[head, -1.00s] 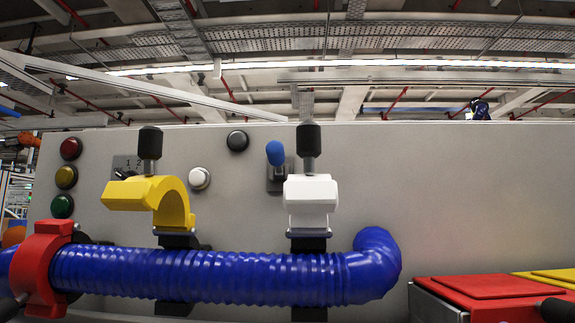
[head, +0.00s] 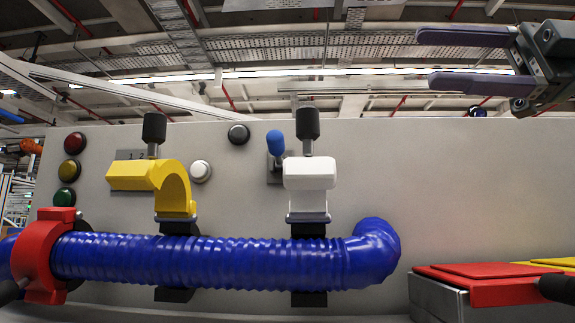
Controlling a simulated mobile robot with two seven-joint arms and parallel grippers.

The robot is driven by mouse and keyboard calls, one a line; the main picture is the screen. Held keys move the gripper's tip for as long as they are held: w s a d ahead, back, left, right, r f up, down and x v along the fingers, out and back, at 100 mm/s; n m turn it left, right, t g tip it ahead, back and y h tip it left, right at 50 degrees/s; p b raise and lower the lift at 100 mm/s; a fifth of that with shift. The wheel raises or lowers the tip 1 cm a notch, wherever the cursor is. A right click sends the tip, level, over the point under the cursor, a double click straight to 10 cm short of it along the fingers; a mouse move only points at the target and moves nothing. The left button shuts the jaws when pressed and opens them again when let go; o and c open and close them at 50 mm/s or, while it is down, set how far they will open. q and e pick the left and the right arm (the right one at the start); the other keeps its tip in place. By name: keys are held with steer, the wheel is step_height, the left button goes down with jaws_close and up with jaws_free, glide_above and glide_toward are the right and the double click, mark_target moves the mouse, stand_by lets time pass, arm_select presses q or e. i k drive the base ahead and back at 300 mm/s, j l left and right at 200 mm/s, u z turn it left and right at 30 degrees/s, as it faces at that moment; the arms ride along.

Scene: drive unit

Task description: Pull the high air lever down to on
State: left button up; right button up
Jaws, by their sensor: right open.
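A lever with a blue grip (head: 275,143) stands on the grey panel, its grip pointing up; I take it as the air lever. Its lower part and mounting plate are partly hidden behind the white clamp (head: 310,174). My right gripper (head: 425,60) is at the upper right, above the panel's top edge, with its fingers pointing left. It is open and empty, well to the right of the lever and higher in the picture. My left gripper is not in view.
A yellow clamp (head: 150,176), the white clamp and a red clamp (head: 40,255) sit along a blue hose (head: 220,262). Black handles rise from the yellow and white clamps. Red and yellow lids (head: 490,285) are at the lower right. The panel's right part (head: 470,190) is clear.

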mark_target(274, 138)
steer(key=i+j, duration=0.3)
steer(key=i, duration=0.15)
steer(key=i+j, duration=0.25)
steer(key=i, duration=0.2)
